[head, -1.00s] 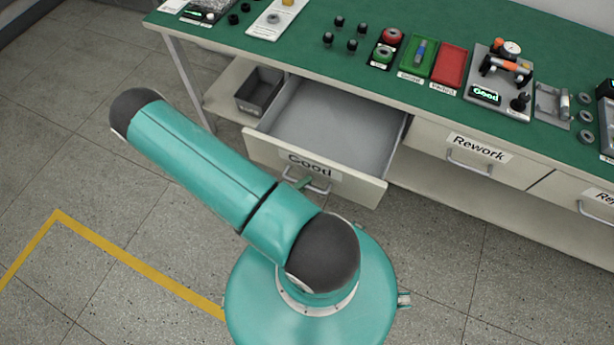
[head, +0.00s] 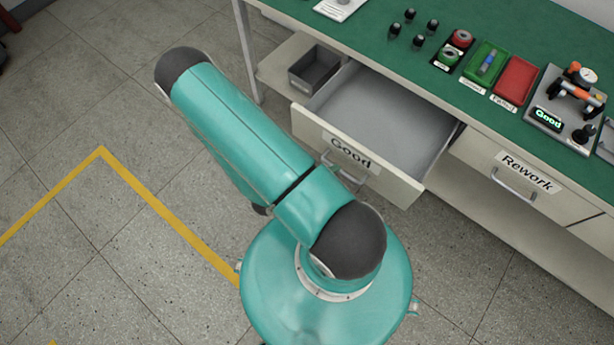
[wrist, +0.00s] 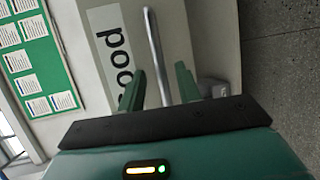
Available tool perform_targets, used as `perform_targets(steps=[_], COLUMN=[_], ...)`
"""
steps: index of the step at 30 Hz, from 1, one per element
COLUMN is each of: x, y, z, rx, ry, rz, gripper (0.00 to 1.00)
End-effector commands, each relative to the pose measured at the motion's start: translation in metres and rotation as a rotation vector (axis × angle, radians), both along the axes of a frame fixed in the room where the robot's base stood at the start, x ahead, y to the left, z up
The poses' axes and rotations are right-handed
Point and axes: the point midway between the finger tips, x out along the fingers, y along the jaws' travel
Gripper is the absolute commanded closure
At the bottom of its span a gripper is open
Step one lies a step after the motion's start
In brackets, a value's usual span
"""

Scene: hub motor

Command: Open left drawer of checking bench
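The left drawer (head: 345,158), labelled "Good", is pulled well out of the checking bench (head: 390,62), and its inside looks empty. Its bar handle (head: 343,172) is on the front panel, partly hidden by my arm in the head view. In the wrist view the handle (wrist: 155,50) runs up the picture beside the "Good" label. My gripper (wrist: 158,88) is open, its two green fingers apart, with the lower end of the handle between them. I cannot tell whether a finger touches it. The gripper is hidden behind my arm in the head view.
The "Rework" drawer (head: 520,183) to the right is shut. A grey bin (head: 315,68) stands on the lower shelf. Green (head: 487,62) and red (head: 515,80) trays and a test fixture (head: 565,108) stand on the bench top. The floor at left is clear, with a yellow line.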

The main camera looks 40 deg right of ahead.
Motion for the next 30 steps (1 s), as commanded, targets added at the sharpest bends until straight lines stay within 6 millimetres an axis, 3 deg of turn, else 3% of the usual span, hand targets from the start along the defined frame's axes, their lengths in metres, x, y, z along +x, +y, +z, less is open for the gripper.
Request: perform_targets(steps=[6, 13, 18, 30], x=[0.013, 0.023, 0.024, 0.024], y=[0.049, 0.087, 0.097, 0.097], z=[0.009, 0.017, 0.019, 0.019], rx=[0.003, 0.002, 0.001, 0.001], ry=[-0.003, -0.003, 0.000, -0.001], rz=[0.005, 0.003, 0.001, 0.000], gripper=[0.66, 0.66, 0.66, 0.66])
